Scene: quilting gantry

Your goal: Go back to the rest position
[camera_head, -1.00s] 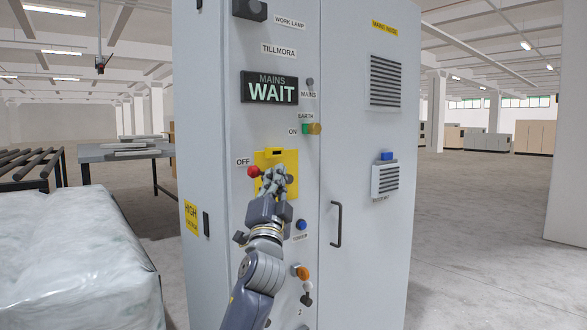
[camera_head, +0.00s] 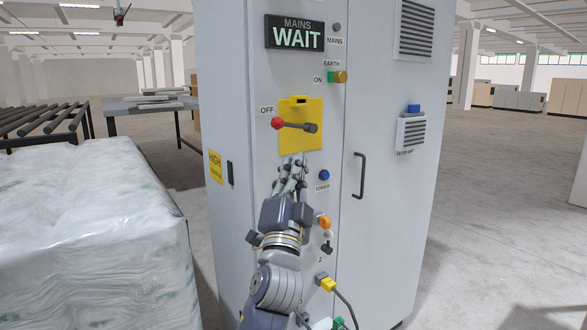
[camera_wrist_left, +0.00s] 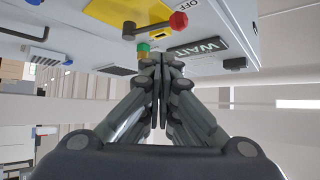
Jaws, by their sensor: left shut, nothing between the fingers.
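My left gripper (camera_head: 293,172) is in front of the grey cabinet (camera_head: 380,230), just below the yellow plate (camera_head: 300,140). It is shut and empty. The plate carries a dark lever (camera_head: 297,126) with a red knob (camera_head: 278,123), lying nearly level with the knob at the OFF side. The lever is apart from my fingers. In the left wrist view the shut fingers (camera_wrist_left: 160,75) point toward the cabinet, and the lever (camera_wrist_left: 150,27) shows beyond them. The mains display (camera_head: 295,34) reads WAIT. My right gripper is in neither view.
A wrapped bale (camera_head: 90,230) stands close on the left. Behind it are a roller rack (camera_head: 40,122) and a table (camera_head: 150,104). A yellow plug (camera_head: 327,283) with a cable sits low on the cabinet. Open floor (camera_head: 480,220) lies to the right.

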